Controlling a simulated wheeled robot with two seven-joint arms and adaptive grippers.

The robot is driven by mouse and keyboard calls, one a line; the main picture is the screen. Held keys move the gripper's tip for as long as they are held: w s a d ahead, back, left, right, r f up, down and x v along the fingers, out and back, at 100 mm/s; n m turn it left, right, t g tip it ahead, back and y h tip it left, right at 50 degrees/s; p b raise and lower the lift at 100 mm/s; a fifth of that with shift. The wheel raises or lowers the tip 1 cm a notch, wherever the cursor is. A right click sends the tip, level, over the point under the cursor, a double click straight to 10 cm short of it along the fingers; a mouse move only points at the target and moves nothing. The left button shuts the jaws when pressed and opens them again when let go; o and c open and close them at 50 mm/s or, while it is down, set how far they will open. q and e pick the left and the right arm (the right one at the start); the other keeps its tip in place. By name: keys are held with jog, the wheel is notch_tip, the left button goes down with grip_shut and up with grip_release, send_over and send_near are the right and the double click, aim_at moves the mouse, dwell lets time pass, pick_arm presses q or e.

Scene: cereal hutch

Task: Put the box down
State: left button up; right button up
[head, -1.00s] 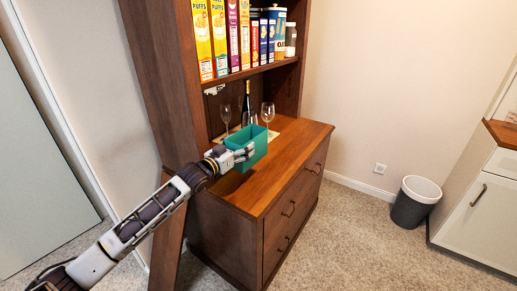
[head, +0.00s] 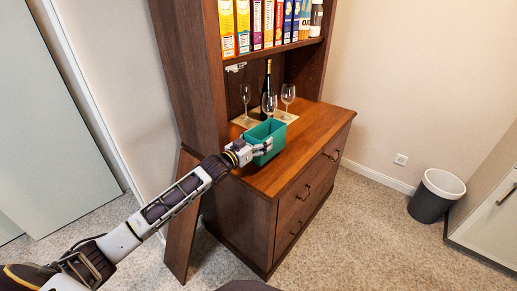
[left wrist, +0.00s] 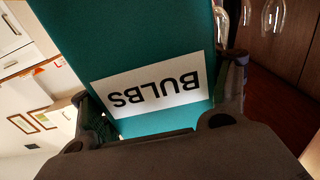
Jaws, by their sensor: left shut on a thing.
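A teal open-topped box (head: 268,132) is at the hutch counter (head: 290,165), near its front left part. My left gripper (head: 262,148) is shut on the box from the near side. In the left wrist view the box (left wrist: 150,50) fills the middle, with a white label (left wrist: 155,92) reading "BULBS" upside down; the fingers of the left gripper (left wrist: 160,110) stand on both sides of it. I cannot tell whether the box's bottom touches the counter. My right gripper is not in view.
Wine glasses (head: 288,95) and a dark bottle (head: 267,80) stand on a mat just behind the box. Cereal boxes (head: 243,25) fill the shelf above. The counter's right part is clear. A wastebasket (head: 436,196) stands on the floor at the right.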

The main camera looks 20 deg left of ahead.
pick_arm(q)
jog(key=shift+f, duration=0.3)
notch_tip(320, 180, down, 2)
jog(key=shift+f+b, duration=0.25)
jog(key=shift+b, duration=0.1)
jog(key=shift+f, duration=0.45)
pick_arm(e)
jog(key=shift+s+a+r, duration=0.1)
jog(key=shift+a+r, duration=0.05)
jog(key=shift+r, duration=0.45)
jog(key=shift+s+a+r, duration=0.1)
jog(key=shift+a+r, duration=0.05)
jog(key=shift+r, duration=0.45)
pick_arm(q)
jog(key=o, duration=1.1)
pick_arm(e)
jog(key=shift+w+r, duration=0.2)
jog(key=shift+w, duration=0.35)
pick_arm(q)
jog(key=shift+s, duration=0.15)
